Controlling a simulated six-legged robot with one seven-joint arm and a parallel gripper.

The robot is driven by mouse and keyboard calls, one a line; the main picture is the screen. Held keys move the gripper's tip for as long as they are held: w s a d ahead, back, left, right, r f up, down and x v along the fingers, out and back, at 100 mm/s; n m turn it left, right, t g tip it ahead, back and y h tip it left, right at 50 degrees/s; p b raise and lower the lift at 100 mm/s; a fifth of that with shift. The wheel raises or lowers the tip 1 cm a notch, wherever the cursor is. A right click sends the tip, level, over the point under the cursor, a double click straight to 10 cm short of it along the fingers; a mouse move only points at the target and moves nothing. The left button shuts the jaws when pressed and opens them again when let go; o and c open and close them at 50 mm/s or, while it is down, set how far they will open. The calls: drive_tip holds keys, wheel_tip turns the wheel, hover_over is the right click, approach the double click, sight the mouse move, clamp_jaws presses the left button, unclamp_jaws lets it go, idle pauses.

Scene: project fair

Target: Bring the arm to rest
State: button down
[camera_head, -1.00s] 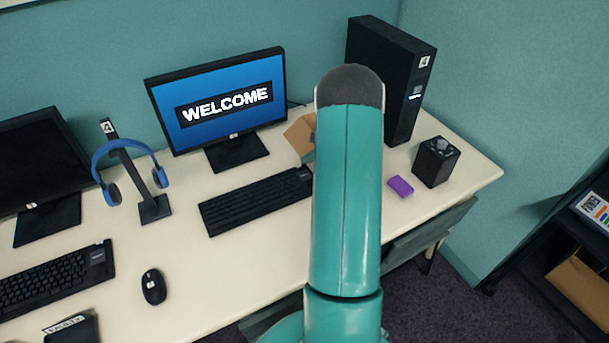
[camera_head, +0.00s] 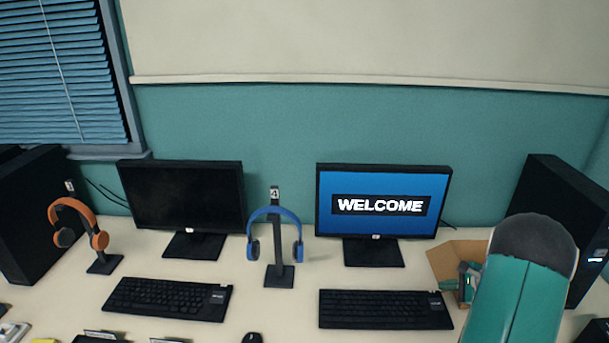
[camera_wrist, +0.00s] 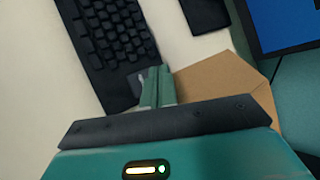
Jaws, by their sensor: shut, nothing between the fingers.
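My arm, teal with a dark grey rounded elbow, stands at the lower right of the head view, in front of the desk. My gripper (camera_head: 467,276) shows small beside the elbow, over or in front of an open cardboard box (camera_head: 446,258). In the wrist view the fingers of my gripper (camera_wrist: 158,84) are together and empty, between the keyboard and the cardboard box (camera_wrist: 215,78). I cannot tell whether the fingers touch the box.
A keyboard (camera_head: 385,309) and a lit WELCOME monitor (camera_head: 383,205) stand left of my arm. A black computer tower (camera_head: 560,215) is behind it to the right. Blue headphones (camera_head: 298,250) hang on a stand near the middle. Bare desk shows between them.

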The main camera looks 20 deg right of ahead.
drive_tip(key=s+a+r+n+g, duration=0.15)
drive_tip(key=a+r+n, duration=0.35)
drive_tip(key=a+r, duration=0.65)
drive_tip(key=a+r+n+g, duration=0.2)
drive_tip(key=a+r+n, duration=0.55)
drive_tip(key=a, duration=0.75)
drive_tip(key=s+a+r+n+h, duration=0.2)
drive_tip(key=s+a+r+n, duration=0.2)
drive_tip(key=s+a, duration=0.3)
drive_tip(key=s+a+r+n+h, duration=0.1)
drive_tip(key=s+a+r+n, duration=0.3)
drive_tip(key=s+a, duration=0.4)
drive_tip(key=shift+s+a+n+t+h, duration=0.15)
drive_tip(key=shift+s+n+t+h, duration=0.25)
drive_tip(key=shift+s+n, duration=0.7)
drive_tip(key=shift+s+r+m, duration=0.1)
drive_tip(key=shift+s+m, duration=0.15)
